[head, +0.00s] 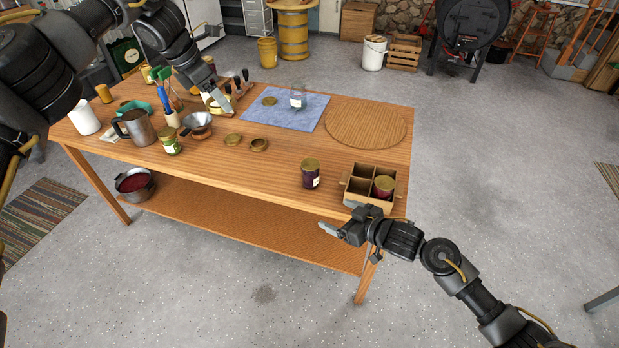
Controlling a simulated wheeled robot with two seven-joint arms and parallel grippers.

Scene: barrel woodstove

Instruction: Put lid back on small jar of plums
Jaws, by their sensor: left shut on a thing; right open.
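My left gripper (219,102) reaches down over the back left of the table. It is shut on a small pale-gold thing (215,109), partly hidden by the fingers; I cannot tell whether it is a lid or a lidded jar. A dark jar with a gold top (311,174) stands upright near the front edge. Another dark red gold-topped jar (384,187) sits in a crate compartment. I cannot tell which is the plum jar. Gold lids lie on the table (233,139), beside it (259,145) and on the blue cloth (269,101). My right gripper (328,229) is open and empty before the front edge.
The divided wooden crate (357,199) stands at the front right corner. A clear jar (298,99) is on the blue cloth (285,120). A round board (365,123) lies right of it. A metal pitcher (140,129), funnel (197,124) and green-labelled jar (170,143) crowd the left.

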